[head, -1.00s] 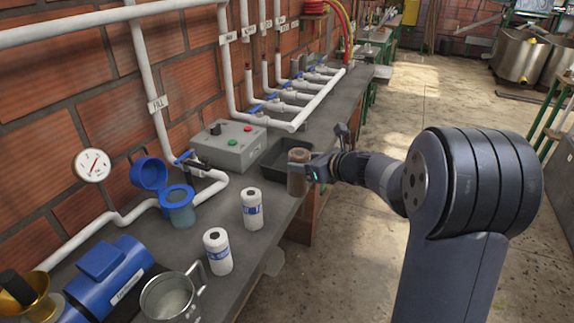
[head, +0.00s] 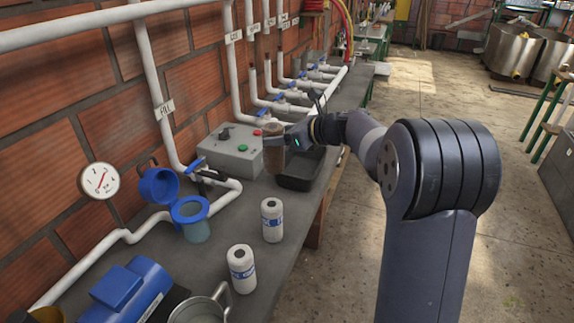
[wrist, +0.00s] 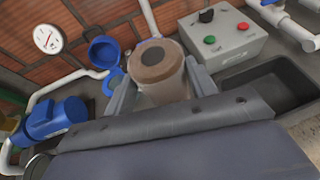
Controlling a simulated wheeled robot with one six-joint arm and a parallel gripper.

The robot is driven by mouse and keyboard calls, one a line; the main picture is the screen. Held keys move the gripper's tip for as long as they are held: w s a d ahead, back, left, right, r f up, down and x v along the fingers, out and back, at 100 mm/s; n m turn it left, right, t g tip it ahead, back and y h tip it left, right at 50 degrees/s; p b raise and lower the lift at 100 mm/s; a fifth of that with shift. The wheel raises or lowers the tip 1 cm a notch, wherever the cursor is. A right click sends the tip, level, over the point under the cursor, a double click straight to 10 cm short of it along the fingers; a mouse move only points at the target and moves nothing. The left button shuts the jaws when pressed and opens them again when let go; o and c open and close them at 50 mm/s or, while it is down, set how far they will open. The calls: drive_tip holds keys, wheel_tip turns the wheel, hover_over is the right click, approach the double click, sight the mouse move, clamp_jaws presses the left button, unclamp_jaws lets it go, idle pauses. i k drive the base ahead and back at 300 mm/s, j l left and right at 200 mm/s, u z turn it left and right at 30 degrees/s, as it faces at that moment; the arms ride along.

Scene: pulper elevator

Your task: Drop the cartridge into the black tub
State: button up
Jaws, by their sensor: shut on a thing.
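My gripper (head: 280,143) is shut on a brown, dirty-looking cartridge (head: 274,150), held upright above the bench. In the wrist view, the cartridge (wrist: 158,70) stands between the two grey fingers (wrist: 160,92), its dark-centred top facing me. The black tub (head: 300,175) sits on the bench beside the grey control box. In the head view the cartridge overlaps the tub's left end. In the wrist view the tub (wrist: 298,98) lies to the right of the cartridge. My gripper hides part of the tub's far side.
The grey control box (head: 232,150) with buttons stands close to the cartridge. An open blue housing (head: 192,215) with its lid raised is nearer, with two white cartridges (head: 272,220) (head: 241,268) beside it. Pipes with blue valves run along the brick wall. A blue motor and metal pot stand in front.

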sight(306, 173)
drive_tip(key=i+j, duration=0.1)
drive_tip(key=i+l+z, duration=0.1)
drive_tip(key=i+l, duration=0.2)
drive_tip(key=i+l+z, duration=0.1)
drive_tip(key=i, duration=0.35)
drive_tip(key=l, duration=0.1)
